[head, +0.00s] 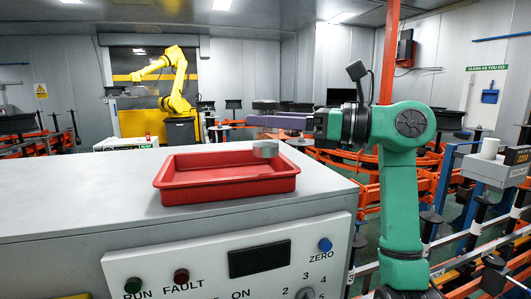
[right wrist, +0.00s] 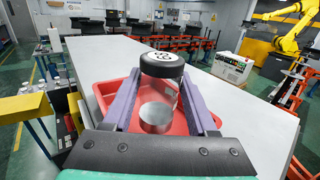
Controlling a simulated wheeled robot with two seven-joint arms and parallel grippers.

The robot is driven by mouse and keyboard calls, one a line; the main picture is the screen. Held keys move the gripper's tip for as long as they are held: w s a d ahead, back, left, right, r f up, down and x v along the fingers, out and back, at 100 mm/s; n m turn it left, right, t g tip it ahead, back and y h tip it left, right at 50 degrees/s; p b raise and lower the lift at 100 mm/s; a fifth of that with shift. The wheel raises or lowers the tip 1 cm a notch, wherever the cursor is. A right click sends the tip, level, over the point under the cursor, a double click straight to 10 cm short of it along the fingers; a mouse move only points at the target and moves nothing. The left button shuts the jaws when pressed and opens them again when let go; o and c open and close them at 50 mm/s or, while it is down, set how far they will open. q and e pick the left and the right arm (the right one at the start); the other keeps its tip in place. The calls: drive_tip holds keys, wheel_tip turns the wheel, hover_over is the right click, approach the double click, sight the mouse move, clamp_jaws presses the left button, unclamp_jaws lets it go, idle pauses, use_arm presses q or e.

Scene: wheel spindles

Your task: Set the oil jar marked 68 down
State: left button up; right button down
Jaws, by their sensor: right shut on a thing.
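The oil jar (right wrist: 161,65) has a black lid with white marks, too small to read, and a clear body. It stands upright between the purple fingers of my right gripper (right wrist: 160,98), shut on it. In the head view the right gripper (head: 272,121) reaches in from the right above a red tray (head: 226,190); the jar's lid (head: 265,104) shows over the fingers. A silver-grey disc (head: 265,149) shows below, in line with the jar; I cannot tell whether it is the jar's bottom or touches the tray. My left gripper is out of view.
The tray rests on a pale cabinet top (head: 90,195), clear to the tray's left. The cabinet's front panel (head: 230,265) has buttons and a dark display. Orange racks (head: 340,160) stand behind, and a yellow robot arm (head: 175,80) stands far back.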

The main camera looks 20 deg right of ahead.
sight(277, 150)
drive_tip(key=f, duration=0.1)
drive_tip(key=a+f, duration=0.1)
drive_tip(key=f, duration=0.1)
drive_tip(key=shift+w+a, duration=0.3)
drive_tip(key=shift+w, duration=0.05)
drive_tip(key=shift+s+d+f, duration=0.15)
drive_tip(key=shift+s+f, duration=0.05)
drive_tip(key=shift+f, duration=0.4)
drive_tip(key=shift+s+d+f, duration=0.15)
drive_tip(key=shift+f, duration=0.4)
drive_tip(key=shift+s+d, duration=0.1)
drive_tip(key=shift+d, duration=0.25)
drive_tip(key=c, duration=0.5)
unclamp_jaws()
drive_tip(key=shift+f, duration=0.1)
drive_tip(key=shift+c, duration=0.2)
drive_tip(key=o, duration=0.3)
drive_tip(key=shift+w+a, duration=0.2)
drive_tip(key=shift+a, duration=0.15)
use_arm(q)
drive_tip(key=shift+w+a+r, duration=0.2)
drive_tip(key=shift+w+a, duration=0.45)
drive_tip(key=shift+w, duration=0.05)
use_arm(e)
drive_tip(key=shift+o, duration=0.2)
drive_tip(key=shift+s, duration=0.1)
